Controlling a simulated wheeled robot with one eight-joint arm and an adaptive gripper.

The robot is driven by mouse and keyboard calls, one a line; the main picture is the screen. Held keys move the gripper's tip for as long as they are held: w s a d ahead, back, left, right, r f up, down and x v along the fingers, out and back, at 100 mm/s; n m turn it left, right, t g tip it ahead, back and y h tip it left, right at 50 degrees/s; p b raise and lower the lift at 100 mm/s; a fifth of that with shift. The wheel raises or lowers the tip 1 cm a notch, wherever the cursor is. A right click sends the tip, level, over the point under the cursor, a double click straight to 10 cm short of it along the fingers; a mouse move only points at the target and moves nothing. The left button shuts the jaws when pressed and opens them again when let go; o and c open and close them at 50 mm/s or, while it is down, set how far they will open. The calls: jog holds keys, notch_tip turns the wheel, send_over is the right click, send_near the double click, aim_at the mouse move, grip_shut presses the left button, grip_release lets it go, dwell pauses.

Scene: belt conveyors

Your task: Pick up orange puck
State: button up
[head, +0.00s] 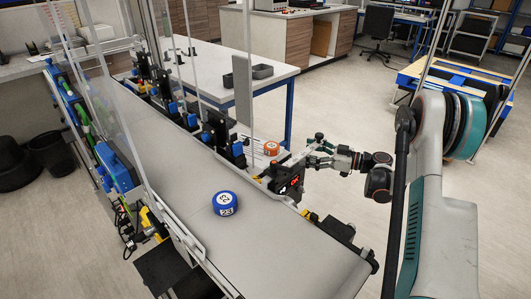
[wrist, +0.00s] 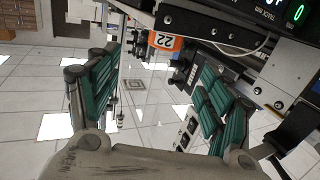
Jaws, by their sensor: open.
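The orange puck (head: 271,148) sits at the right side of the belt, on a small side station just behind a black box with a red display. In the wrist view the orange puck (wrist: 165,41) shows near the top, with a white label reading 22. My gripper (head: 318,150) is to the right of the puck in the head view, apart from it. In the wrist view my gripper (wrist: 155,95) is open, its two green-padded fingers spread wide with nothing between them. The puck lies beyond the fingertips, above the middle of the gap.
A blue puck (head: 227,203) lies on the grey conveyor belt (head: 180,150). The black display box (head: 289,184) stands close to my gripper. Clear panels and posts line the belt. A white table (head: 215,72) stands behind. The floor on the right is largely free.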

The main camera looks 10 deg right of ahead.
jog(key=b, duration=0.2)
send_near(276, 146)
jog(key=w+x, duration=0.1)
jog(key=x, duration=0.4)
jog(key=a, duration=0.1)
jog(key=a+b, duration=0.1)
jog(key=w+a+f+b, duration=0.1)
jog(key=shift+w+a, duration=0.1)
jog(key=shift+a, duration=0.25)
jog(key=shift+w+a+r, duration=0.15)
jog(key=shift+w+a, duration=0.15)
jog(key=c, duration=1.2)
